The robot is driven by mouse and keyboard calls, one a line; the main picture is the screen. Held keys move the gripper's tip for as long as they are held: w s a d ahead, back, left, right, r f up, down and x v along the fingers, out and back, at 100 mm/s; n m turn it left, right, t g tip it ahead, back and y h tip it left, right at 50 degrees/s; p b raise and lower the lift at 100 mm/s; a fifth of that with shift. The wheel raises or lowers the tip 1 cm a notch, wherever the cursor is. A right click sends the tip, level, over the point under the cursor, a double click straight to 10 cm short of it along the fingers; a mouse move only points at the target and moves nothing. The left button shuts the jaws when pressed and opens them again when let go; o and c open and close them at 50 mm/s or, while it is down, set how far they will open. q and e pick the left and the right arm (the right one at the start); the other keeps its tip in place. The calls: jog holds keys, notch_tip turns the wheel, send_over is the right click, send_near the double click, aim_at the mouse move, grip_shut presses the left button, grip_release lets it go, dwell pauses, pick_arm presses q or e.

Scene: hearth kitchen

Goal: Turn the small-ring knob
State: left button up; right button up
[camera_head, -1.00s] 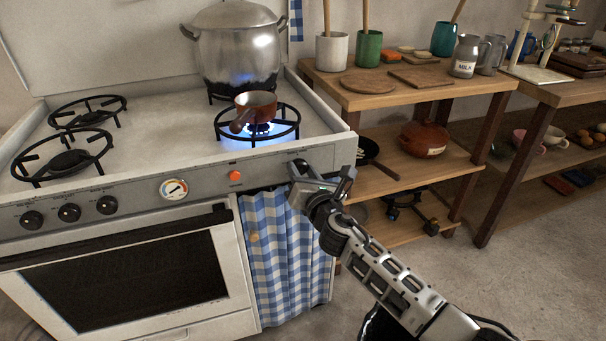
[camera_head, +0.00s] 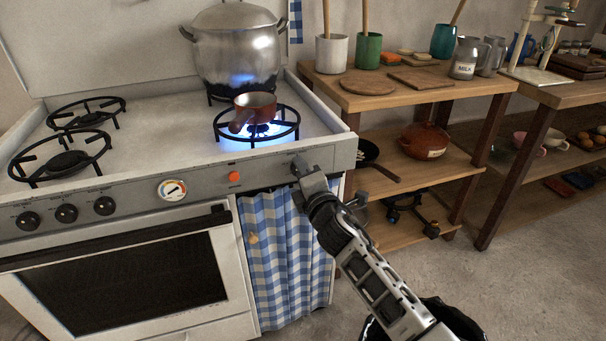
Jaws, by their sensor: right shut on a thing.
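The small-ring knob is on the right end of the stove's grey front panel (camera_head: 205,184). My right gripper (camera_head: 300,166) is at that spot, shut on the knob and hiding most of it. Above it, a blue flame burns under the front right ring (camera_head: 285,135). A small reddish-brown pan (camera_head: 257,104) sits on this ring, its handle pointing to the front left. My left gripper is not in view.
A large metal pot (camera_head: 238,55) stands behind the small pan. Three black knobs (camera_head: 66,213), a dial (camera_head: 172,189) and an orange button (camera_head: 234,176) are on the panel. A checked curtain (camera_head: 280,255) hangs below; a wooden shelf (camera_head: 420,89) stands at right.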

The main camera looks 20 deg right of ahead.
pick_arm(q)
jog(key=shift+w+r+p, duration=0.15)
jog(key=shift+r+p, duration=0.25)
jog(key=shift+p, duration=0.55)
pick_arm(e)
jog(key=m, duration=1.1)
jog(key=shift+f, duration=0.1)
jog(key=shift+m, duration=0.4)
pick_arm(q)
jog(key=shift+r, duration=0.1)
pick_arm(e)
jog(key=o, duration=1)
jog(key=shift+s, duration=0.15)
pick_arm(q)
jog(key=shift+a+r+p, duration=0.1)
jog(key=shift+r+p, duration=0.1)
jog(key=shift+p, duration=0.7)
pick_arm(e)
jog(key=s, duration=1.5)
jog(key=shift+s+d, duration=0.25)
jog(key=shift+s, duration=0.15)
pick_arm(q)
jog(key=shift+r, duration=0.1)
